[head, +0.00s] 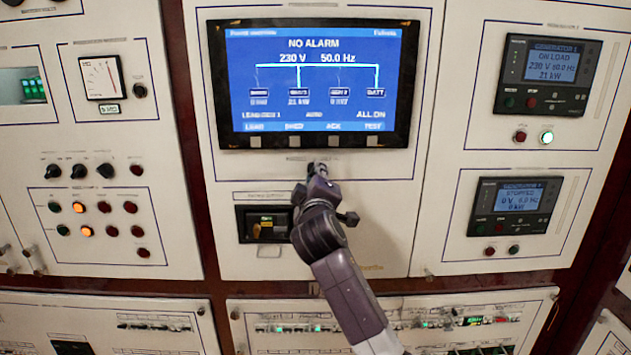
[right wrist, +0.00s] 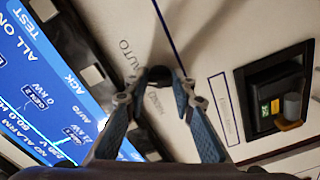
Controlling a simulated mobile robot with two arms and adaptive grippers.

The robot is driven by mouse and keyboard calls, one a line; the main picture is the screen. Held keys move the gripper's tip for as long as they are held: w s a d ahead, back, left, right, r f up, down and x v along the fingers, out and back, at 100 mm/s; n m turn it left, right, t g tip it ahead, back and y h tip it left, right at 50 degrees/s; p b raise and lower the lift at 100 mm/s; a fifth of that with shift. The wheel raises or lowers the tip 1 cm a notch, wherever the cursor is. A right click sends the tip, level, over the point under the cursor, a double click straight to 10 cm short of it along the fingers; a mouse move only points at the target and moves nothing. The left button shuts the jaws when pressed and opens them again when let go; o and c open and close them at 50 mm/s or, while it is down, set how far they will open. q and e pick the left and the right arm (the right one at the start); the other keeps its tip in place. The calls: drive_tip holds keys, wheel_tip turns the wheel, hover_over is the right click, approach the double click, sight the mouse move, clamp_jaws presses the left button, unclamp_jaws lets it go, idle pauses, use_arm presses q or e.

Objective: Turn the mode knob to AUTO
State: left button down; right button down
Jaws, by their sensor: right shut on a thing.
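The mode knob (right wrist: 160,74) is a small black knob on the cream panel, just under the large display. In the right wrist view its labels stand beside it: AUTO on one side, and a second word partly hidden by a finger. My right gripper (right wrist: 161,84) is shut on the knob, one finger on each side. In the head view the right gripper (head: 316,170) reaches up to the panel below the display and hides most of the knob. Which label the knob points to cannot be told. My left gripper is not in view.
The large blue display (head: 312,85) reads NO ALARM, 230 V, 50.0 Hz. A recessed dark switch unit (head: 264,224) sits below left of the knob. Two generator controllers, the upper (head: 548,75) and lower (head: 515,207), are at right. Black knobs and lamps (head: 97,206) fill the left panel.

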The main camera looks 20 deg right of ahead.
drive_tip(key=shift+f+m, duration=0.15)
drive_tip(key=shift+m, duration=0.45)
drive_tip(key=shift+b, duration=0.3)
drive_tip(key=c, duration=1.6)
unclamp_jaws()
drive_tip(key=shift+s, duration=0.1)
drive_tip(key=v, duration=1.2)
